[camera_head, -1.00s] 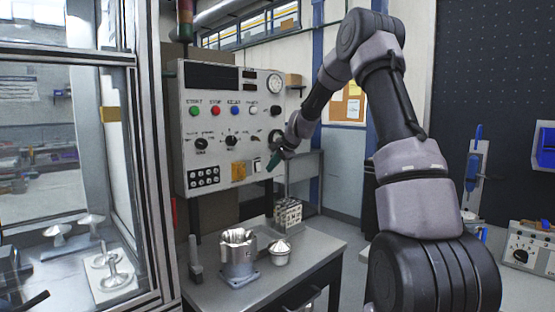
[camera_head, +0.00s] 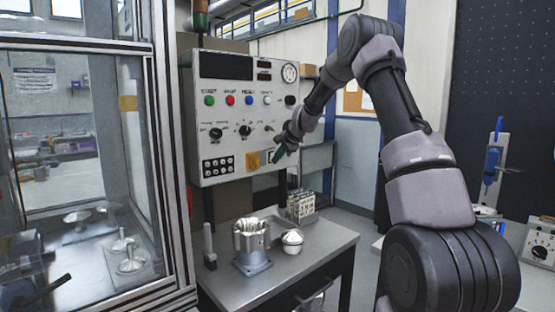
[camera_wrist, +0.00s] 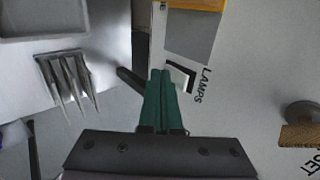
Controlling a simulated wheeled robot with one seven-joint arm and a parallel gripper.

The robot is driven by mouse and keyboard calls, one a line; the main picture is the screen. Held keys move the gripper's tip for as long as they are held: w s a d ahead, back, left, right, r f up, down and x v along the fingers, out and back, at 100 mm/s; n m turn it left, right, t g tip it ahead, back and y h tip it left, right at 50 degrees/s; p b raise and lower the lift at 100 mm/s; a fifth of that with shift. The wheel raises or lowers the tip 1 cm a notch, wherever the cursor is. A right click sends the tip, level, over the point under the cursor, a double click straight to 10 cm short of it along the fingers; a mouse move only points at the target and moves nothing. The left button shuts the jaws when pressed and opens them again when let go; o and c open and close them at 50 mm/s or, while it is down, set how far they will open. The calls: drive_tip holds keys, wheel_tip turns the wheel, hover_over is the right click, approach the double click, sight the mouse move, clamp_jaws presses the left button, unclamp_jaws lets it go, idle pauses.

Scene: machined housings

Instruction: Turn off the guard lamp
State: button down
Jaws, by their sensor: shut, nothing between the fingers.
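The control panel (camera_head: 215,138) stands upright above the bench, with a row of coloured buttons, knobs and a round gauge. In the wrist view a white rocker switch (camera_wrist: 180,76) in a dark frame sits beside the word "LAMPS" on the panel. My gripper (camera_head: 280,152) is at the panel's lower right. In the wrist view its green fingers (camera_wrist: 161,76) are shut with nothing between them. The fingertips overlap the switch's left edge; I cannot tell whether they touch it. In the head view the gripper partly hides the switch. No lamp can be clearly made out as lit or unlit.
A yellow-orange plate (camera_head: 253,160) sits on the panel left of the switch. Below, a metal bench (camera_head: 235,288) holds a machined housing (camera_head: 251,246), a domed part (camera_head: 292,241) and a rack (camera_head: 301,206). A glazed metal-framed enclosure (camera_head: 165,150) stands at the left.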

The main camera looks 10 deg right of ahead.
drive_tip(key=shift+r, duration=0.1)
drive_tip(key=shift+r, duration=0.8)
